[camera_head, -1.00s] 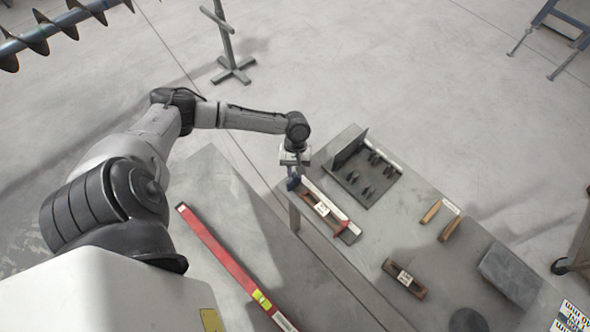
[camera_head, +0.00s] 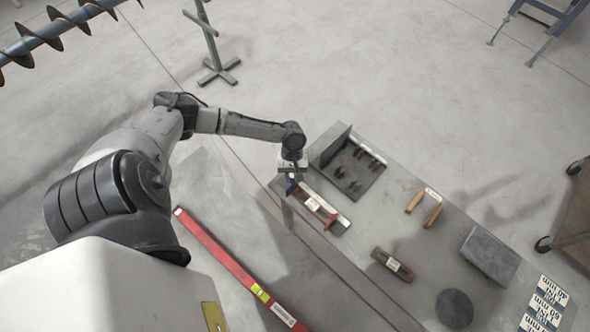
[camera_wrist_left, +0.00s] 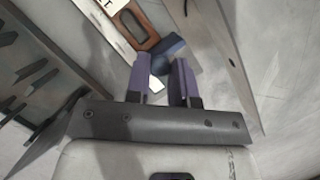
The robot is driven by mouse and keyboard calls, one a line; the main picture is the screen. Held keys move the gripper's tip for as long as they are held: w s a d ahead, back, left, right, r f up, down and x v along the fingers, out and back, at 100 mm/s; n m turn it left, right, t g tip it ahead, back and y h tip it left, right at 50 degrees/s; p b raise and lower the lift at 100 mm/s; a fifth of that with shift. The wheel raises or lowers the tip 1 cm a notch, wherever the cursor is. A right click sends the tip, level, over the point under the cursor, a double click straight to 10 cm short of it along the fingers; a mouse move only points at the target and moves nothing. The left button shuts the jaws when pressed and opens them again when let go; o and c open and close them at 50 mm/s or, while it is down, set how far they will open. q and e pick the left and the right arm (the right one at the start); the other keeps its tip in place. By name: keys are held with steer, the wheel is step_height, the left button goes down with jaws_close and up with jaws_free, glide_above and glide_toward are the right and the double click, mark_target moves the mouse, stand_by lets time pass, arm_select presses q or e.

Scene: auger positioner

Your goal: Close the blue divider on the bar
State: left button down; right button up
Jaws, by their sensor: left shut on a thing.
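The bar (camera_head: 338,208) lies along the near edge of the grey bench, a pale strip with a red-brown labelled piece (camera_head: 327,218) beside it. The blue divider (camera_head: 290,190) is at its upper left end, largely hidden under my left gripper (camera_head: 292,181). In the left wrist view a dark blue block (camera_wrist_left: 169,46) shows just beyond the two purple fingertips of my left gripper (camera_wrist_left: 161,75). The fingers are shut on the blue divider; the grip itself is partly hidden. My right gripper is not in view.
A tray with an upright plate (camera_head: 345,180) stands close to the right of my left gripper. Farther along are wooden-handled tools (camera_head: 424,207), a brown labelled block (camera_head: 392,264), a grey slab (camera_head: 489,256) and a dark disc (camera_head: 454,308). A red level (camera_head: 235,264) lies on the near surface.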

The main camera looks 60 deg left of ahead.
arm_select(q)
steer(key=c, duration=1)
jaws_free()
steer(key=shift+v, duration=7)
steer(key=shift+f, duration=0.1)
